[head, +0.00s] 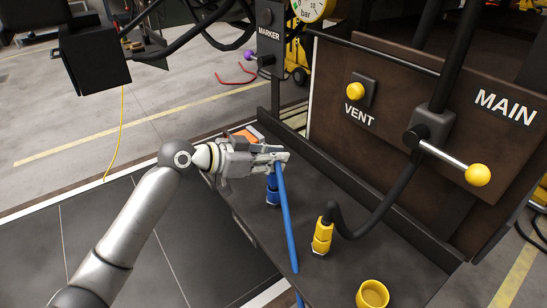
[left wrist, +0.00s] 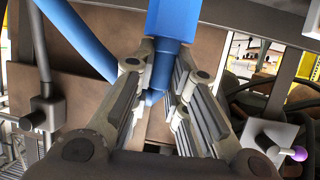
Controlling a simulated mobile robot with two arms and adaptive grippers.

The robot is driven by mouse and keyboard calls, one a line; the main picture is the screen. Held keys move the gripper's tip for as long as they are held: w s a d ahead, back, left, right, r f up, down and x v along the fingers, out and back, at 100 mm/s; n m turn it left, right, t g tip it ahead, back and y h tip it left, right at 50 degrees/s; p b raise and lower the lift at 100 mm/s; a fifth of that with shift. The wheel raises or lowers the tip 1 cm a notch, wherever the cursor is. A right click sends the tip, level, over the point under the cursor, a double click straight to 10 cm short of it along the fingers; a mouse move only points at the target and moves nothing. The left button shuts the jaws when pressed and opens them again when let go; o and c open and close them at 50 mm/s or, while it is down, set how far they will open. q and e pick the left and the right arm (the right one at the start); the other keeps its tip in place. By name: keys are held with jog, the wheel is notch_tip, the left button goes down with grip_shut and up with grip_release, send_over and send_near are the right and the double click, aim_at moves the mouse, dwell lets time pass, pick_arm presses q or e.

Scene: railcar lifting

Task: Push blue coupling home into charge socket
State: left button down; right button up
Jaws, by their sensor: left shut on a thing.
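My left gripper (head: 280,160) is shut on the blue coupling (head: 272,181), just above the black shelf. The blue coupling points down, over or against a blue fitting (head: 273,197) on the shelf, which looks like the charge socket. I cannot tell how deep it sits. A blue hose (head: 286,220) runs from the gripper down across the shelf. In the left wrist view the blue coupling (left wrist: 173,20) lies between and beyond the fingers (left wrist: 160,85), and the hose leads to the upper left. My right gripper is not in view.
A yellow coupling (head: 322,236) with a black hose stands on the shelf to the right. A yellow cup-like fitting (head: 372,295) is at the front. A brown panel carries a yellow VENT knob (head: 355,91) and a MAIN lever (head: 450,158). A gauge (head: 311,8) is above.

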pick_arm(q)
jog(key=shift+f+b, duration=0.45)
jog(key=shift+f, duration=0.2)
jog(key=c, duration=1.3)
grip_release()
jog(key=shift+r, duration=0.1)
jog(key=shift+c, duration=0.2)
jog(key=v, duration=1.2)
